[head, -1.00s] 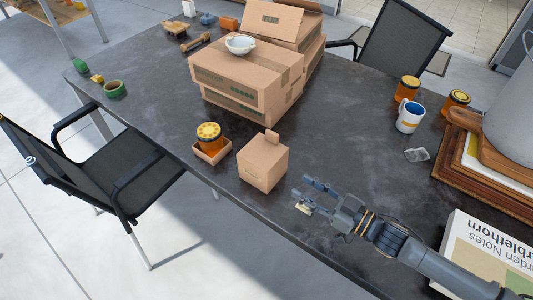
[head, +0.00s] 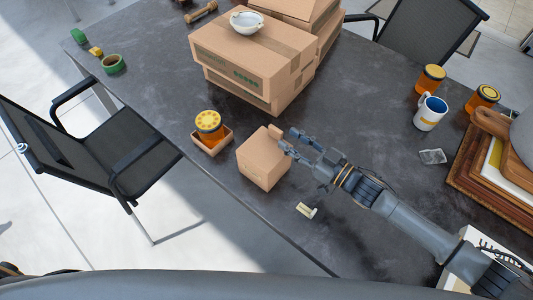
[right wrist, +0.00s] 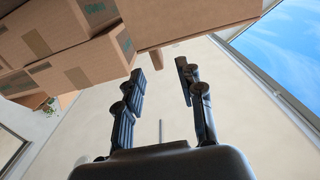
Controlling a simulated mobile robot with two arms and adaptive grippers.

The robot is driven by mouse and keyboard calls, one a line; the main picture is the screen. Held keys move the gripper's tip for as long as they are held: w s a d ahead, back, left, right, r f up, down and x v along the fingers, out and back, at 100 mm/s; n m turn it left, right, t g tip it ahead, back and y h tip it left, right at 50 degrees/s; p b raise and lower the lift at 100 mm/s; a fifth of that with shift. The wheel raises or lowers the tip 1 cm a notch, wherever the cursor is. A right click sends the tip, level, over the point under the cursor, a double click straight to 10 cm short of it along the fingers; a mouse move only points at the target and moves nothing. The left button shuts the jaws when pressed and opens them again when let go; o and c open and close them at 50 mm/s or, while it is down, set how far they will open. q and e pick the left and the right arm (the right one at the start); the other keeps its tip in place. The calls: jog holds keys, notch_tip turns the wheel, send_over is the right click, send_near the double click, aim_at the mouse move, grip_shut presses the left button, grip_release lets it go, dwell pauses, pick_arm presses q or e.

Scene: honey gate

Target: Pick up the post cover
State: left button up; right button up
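The post cover appears to be the small plain cardboard box (head: 262,164) with an upright tab (head: 275,131) on top, standing near the table's front edge. My right gripper (head: 290,144) is open just right of its top, with the fingers pointing at the tab. In the right wrist view the two fingers (right wrist: 160,75) stand apart, and a tan tab-like piece (right wrist: 156,59) shows beyond and between their tips. I cannot tell whether they touch it. Whatever is under the cover is hidden. My left gripper is not in view.
An amber jar (head: 209,125) sits in a shallow tray (head: 222,146) left of the cover. Stacked cartons (head: 230,75) stand behind, with a bowl (head: 247,22) on top. A small cream piece (head: 307,210) lies in front. A mug (head: 430,113) and jars stand right.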

aim_at(282, 135)
jog(key=shift+w+a, duration=0.3)
jog(key=shift+w, duration=0.05)
jog(key=shift+w+a, duration=0.15)
jog(key=p+x, duration=0.1)
jog(key=x, duration=0.3)
jog(key=shift+w+a+f, duration=0.1)
jog(key=shift+a+f, duration=0.05)
jog(key=shift+a, duration=0.05)
jog(key=shift+w+a, duration=0.15)
jog(key=shift+a, duration=0.05)
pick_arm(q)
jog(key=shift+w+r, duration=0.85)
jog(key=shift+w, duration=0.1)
pick_arm(e)
grip_shut()
